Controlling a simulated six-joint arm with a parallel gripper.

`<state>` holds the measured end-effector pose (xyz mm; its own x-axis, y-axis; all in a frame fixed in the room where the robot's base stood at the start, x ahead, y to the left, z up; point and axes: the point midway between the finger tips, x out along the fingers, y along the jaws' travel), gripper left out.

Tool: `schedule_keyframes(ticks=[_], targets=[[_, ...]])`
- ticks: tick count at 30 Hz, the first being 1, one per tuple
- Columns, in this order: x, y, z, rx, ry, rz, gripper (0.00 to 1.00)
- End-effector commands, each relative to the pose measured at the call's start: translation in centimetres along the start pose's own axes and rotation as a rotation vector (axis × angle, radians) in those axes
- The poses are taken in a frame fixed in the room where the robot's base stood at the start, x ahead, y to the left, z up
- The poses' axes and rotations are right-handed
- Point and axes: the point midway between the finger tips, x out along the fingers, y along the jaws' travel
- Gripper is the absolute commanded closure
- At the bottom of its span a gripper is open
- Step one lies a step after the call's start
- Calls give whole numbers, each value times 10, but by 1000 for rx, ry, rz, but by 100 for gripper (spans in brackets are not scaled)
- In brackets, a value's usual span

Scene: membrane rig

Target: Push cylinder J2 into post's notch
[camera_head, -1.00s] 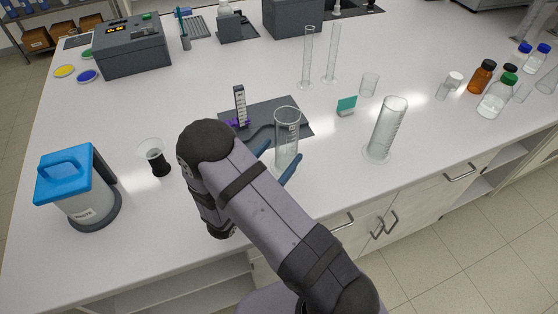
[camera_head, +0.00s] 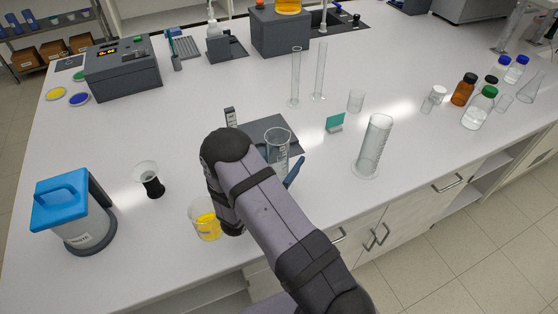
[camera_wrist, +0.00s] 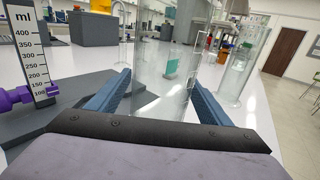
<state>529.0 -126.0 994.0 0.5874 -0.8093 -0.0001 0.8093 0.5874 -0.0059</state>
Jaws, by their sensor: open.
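A clear graduated cylinder (camera_head: 278,148) stands upright at the front edge of the grey mat. I cannot read a J2 label on it. In the wrist view a clear cylinder (camera_wrist: 165,60) fills the space between my blue fingers. The post (camera_head: 230,117) is a dark upright with a white ml scale, standing left of and behind the cylinder, apart from it. It also shows at the left of the wrist view (camera_wrist: 32,58), with a purple part (camera_wrist: 14,97) low on it. My gripper (camera_wrist: 160,77) is open, its fingers on either side of the cylinder; contact is unclear.
A beaker of yellow liquid (camera_head: 207,224) stands close left of my arm. Two slim cylinders (camera_head: 319,72) stand farther back. The grey mat (camera_head: 285,125) lies around the post.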

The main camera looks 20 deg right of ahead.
Motion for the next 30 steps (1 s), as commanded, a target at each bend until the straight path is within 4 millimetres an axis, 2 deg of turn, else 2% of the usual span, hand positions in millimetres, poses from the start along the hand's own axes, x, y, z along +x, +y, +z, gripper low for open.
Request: schedule_keyframes(ticks=[8,9,15,16,30], targets=[[2,0,0,0,0,1,28],[2,0,0,0,0,1,30],[2,0,0,0,0,1,78],[2,0,0,0,0,1,81],[11,13,-1,2,0,0,81]])
